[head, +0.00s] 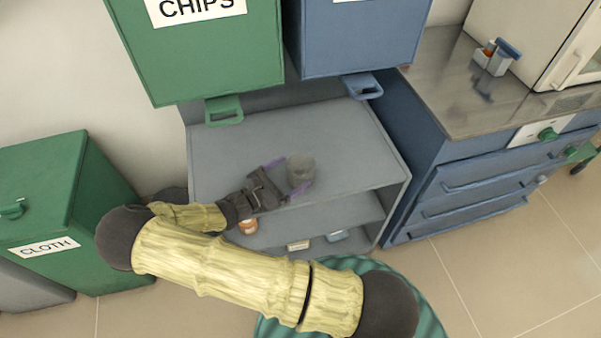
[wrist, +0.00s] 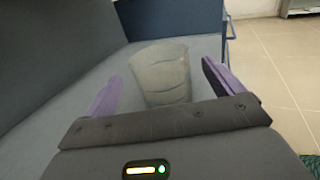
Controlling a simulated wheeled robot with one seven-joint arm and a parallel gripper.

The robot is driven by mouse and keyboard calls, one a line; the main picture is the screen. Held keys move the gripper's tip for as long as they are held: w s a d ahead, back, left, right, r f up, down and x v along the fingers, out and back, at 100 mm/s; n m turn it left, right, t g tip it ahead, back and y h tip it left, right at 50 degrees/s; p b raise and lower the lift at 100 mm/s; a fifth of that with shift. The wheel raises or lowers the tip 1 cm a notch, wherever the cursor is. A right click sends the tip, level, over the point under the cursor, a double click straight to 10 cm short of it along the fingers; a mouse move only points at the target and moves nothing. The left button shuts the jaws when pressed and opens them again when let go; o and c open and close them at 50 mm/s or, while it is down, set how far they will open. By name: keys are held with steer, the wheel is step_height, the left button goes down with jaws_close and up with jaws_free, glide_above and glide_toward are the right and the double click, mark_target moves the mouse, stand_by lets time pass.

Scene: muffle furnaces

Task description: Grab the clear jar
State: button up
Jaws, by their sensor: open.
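The clear jar (head: 301,168) stands upright on the grey top shelf (head: 340,130), near its front edge. It looks greyish and see-through. My gripper (head: 285,176) is open at the jar, with purple fingers. In the wrist view the jar (wrist: 162,73) stands between the two spread fingers of my gripper (wrist: 160,85), with a gap visible on each side.
A green CHIPS bin (head: 200,50) and a blue bin (head: 358,35) hang above the shelf. Lower shelves hold an orange-brown jar (head: 248,226) and small items. A blue drawer cabinet (head: 480,170) stands right. A green CLOTH bin (head: 60,200) stands left.

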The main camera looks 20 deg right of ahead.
mark_target(311, 160)
steer(key=x, duration=0.4)
steer(key=shift+d+r, duration=0.1)
steer(key=shift+d, duration=0.05)
steer(key=c, duration=1.1)
step_height(311, 160, up, 10)
steer(key=shift+p, duration=0.85)
